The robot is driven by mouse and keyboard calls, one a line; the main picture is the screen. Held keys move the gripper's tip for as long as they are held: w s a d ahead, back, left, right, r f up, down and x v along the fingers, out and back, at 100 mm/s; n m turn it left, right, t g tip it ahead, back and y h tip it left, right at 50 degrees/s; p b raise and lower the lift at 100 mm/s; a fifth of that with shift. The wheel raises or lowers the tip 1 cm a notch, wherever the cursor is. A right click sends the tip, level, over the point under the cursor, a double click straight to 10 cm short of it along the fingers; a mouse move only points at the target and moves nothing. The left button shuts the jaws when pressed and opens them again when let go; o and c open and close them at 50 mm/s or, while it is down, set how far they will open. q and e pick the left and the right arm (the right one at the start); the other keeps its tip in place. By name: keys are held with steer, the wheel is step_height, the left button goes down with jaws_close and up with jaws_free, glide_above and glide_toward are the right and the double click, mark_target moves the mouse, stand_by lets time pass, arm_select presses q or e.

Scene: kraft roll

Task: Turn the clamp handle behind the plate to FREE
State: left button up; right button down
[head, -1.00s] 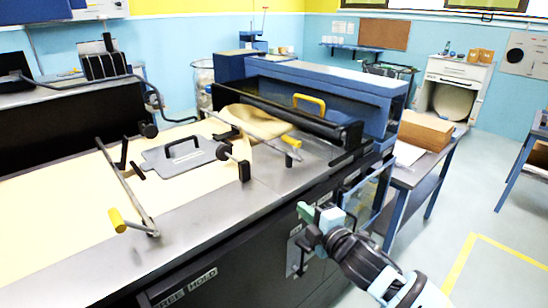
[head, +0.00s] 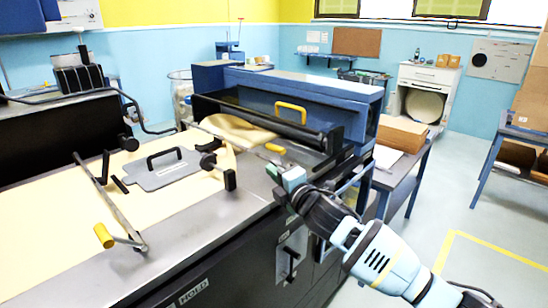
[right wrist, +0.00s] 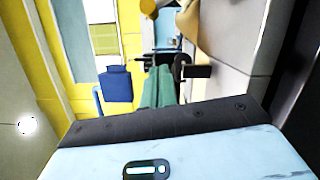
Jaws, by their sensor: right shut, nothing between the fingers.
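A grey plate (head: 168,170) with a black grip lies on the cream sheet on the bench. A metal bar with a yellow handle end (head: 103,236) lies to its left; another bar with a yellow end (head: 275,148) lies behind and right of it. I cannot tell which lever is the clamp handle. My right gripper (head: 283,176) is shut and empty, above the bench's right front edge, near that second yellow end but apparently apart from it. Its green fingers (right wrist: 158,88) are together in the right wrist view. My left gripper is not in view.
Black posts and knobs (head: 230,180) stand right of the plate. A blue machine housing with a yellow grip (head: 290,112) rises behind. A black lever sits on a grey panel (head: 291,258) on the bench front. A HOLD label (head: 193,292) shows below.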

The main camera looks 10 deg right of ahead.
steer(key=w+d+r, duration=0.1)
steer(key=w, duration=0.5)
steer(key=shift+w+d, duration=0.3)
steer(key=shift+w, duration=0.05)
